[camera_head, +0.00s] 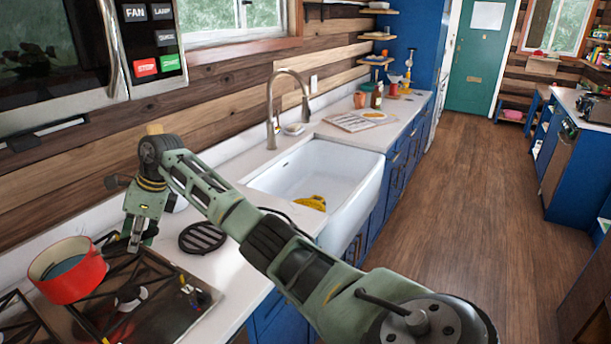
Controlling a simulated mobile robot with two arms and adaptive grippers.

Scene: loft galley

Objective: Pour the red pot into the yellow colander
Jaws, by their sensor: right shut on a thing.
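The red pot (67,283) is at the lower left, over the black stove grates, with a blue-grey content or interior showing. I cannot tell whether it rests on the grate or hangs just above it. My right gripper (127,243) is beside the pot's right side, shut on the pot at its dark handle, which the fingers partly hide. The yellow colander (312,203) lies in the white sink (322,163), and only part of it shows above the sink's near wall and my arm. My left gripper is not in view.
The stove (160,310) has black grates. A round black trivet (202,238) lies on the counter between stove and sink. A tall faucet (271,110) stands behind the sink. A board (350,122), bottle and cups stand beyond it. The wooden floor at right is clear.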

